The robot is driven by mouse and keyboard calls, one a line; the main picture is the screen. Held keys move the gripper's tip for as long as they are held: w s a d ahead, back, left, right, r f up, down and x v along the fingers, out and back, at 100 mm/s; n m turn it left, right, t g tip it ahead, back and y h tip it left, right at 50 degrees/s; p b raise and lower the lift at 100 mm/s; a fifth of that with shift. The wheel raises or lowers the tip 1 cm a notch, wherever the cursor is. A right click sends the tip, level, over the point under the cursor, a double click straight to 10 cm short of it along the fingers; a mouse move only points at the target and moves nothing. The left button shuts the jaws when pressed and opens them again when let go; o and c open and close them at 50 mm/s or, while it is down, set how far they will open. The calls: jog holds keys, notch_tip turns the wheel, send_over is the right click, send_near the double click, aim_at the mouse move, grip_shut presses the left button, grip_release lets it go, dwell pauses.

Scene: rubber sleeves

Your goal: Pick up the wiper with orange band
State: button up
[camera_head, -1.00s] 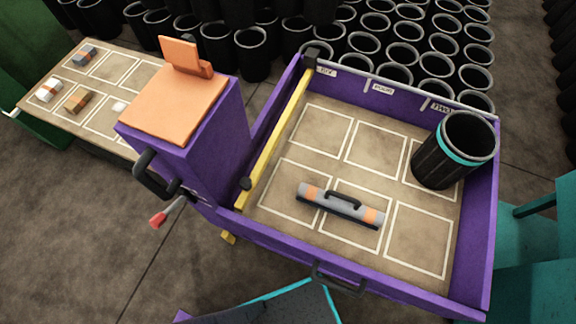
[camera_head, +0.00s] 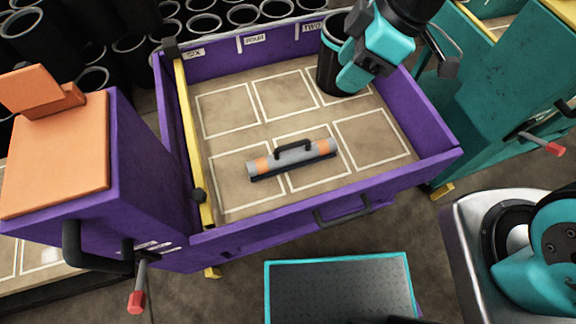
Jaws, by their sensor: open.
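The wiper with orange bands (camera_head: 263,164) lies in the purple tray in the head view. It is a grey bar with an orange band near each end, a black handle on top and a dark strip below. It lies across the white grid outlines, at a slight slant, and nothing covers it. My gripper (camera_head: 442,57) is at the upper right, above the tray's right side and well apart from the wiper. It is open and empty; its fingers show only small and dark.
The purple tray (camera_head: 432,161) has raised walls and a yellow bar (camera_head: 190,145) on its left. A black tube (camera_head: 328,68) stands at the back right, partly behind my arm. An orange-topped purple box (camera_head: 60,150) is left. A teal-edged plate (camera_head: 338,288) is in front.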

aim_at(294, 144)
jog(key=w+a+f+n+b, duration=0.1)
jog(key=a+f+n, duration=0.1)
jog(key=f, duration=0.7)
jog(key=w+a+f+n+b, duration=0.2)
jog(key=f, duration=0.7)
jog(key=w+a+f+n+b, duration=0.2)
jog(key=f, duration=0.7)
jog(key=shift+w+f, duration=0.1)
jog(key=shift+f, duration=0.05)
jog(key=shift+b+x, duration=0.6)
jog(key=shift+x, duration=2.15)
jog(key=shift+w+d, duration=0.1)
grip_shut()
